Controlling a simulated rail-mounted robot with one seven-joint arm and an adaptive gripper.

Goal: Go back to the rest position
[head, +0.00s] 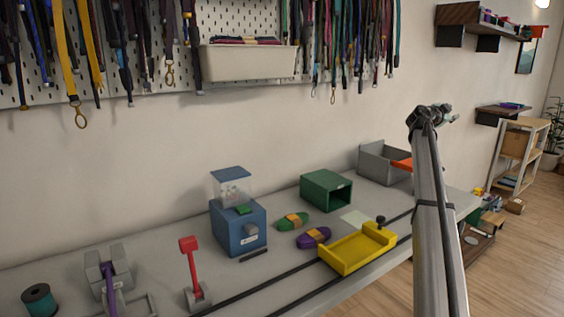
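My arm rises at the right of the head view, in front of the right end of the workbench (75,262). My gripper (452,117) is at its top, well above the bench and apart from everything on it. It is small and turned away, partly hidden behind the wrist, so I cannot tell whether its fingers are open or shut. I see nothing clearly held in it.
On the bench stand a teal spool (39,300), a red lever (191,265), a blue dispenser (238,228), green (292,221) and purple (314,237) cord bundles, a green box (326,190), a yellow tray (357,250) and a grey bin (380,160). Cords hang above.

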